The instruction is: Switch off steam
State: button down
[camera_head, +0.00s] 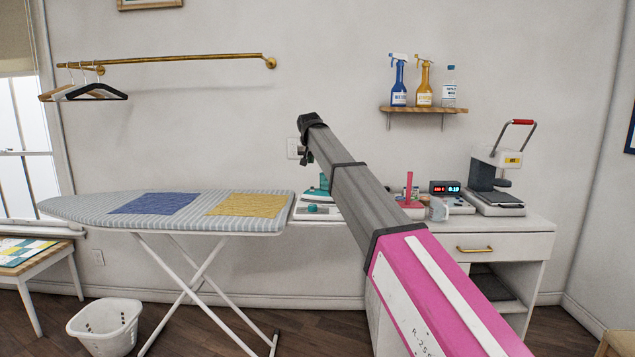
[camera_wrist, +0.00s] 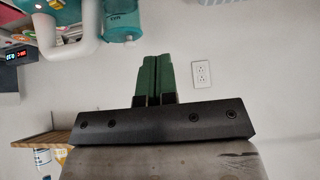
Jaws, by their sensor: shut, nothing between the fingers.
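A white unit (camera_head: 328,215) with teal parts sits at the right end of the ironing board in the head view, partly hidden behind my arm. A round teal knob (camera_head: 312,208) shows on its front. In the wrist view a round teal part (camera_wrist: 122,24) with small dark lettering, not clearly legible, shows at the top beside a thick white curved piece (camera_wrist: 68,46). I cannot tell whether it is the same knob. My gripper (camera_wrist: 158,58) has its green fingers pressed together and empty, apart from the teal part. In the head view it is small, near the wall outlet.
The striped ironing board (camera_head: 60,207) holds a blue and a yellow cloth. A two-part digital display (camera_head: 445,187) and a press (camera_head: 495,180) stand on the right cabinet. A shelf (camera_head: 425,109) with several bottles hangs above. A wall outlet (camera_wrist: 202,74) shows near my fingers.

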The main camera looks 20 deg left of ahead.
jog(key=shift+w+a+r, duration=0.15)
jog(key=shift+r, duration=0.15)
jog(key=x, duration=1)
jog(key=shift+a+f, duration=0.1)
jog(key=shift+a, duration=0.05)
jog(key=shift+s+f, duration=0.25)
jog(key=shift+f, duration=1.7)
jog(key=shift+s, duration=0.1)
